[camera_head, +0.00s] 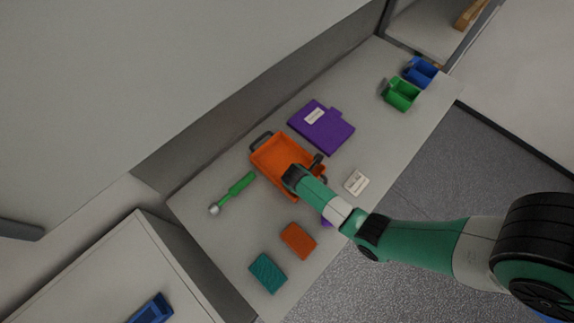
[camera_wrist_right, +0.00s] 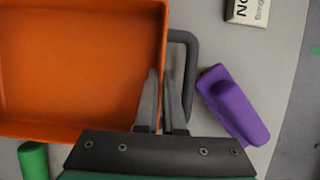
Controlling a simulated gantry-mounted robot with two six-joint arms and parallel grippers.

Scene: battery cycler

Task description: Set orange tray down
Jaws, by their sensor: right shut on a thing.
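The orange tray (camera_head: 272,152) is over the grey bench in the head view, with a dark loop handle at each end. I cannot tell whether it touches the bench or is slightly above it. My right arm covers part of its lower right side. The tray (camera_wrist_right: 75,70) fills the left of the right wrist view, its inside empty where visible. My right gripper (camera_wrist_right: 162,85) is shut on the tray at its handle (camera_wrist_right: 189,60) end; the exact contact is partly hidden. My left gripper is not in view.
A purple case (camera_head: 325,130) lies just beyond the tray. A green-handled tool (camera_head: 238,187) lies left of it. A small white sign (camera_head: 357,183), a rust block (camera_head: 298,240) and a teal block (camera_head: 267,273) lie nearby. Green (camera_head: 402,96) and blue (camera_head: 421,72) bins stand farther right.

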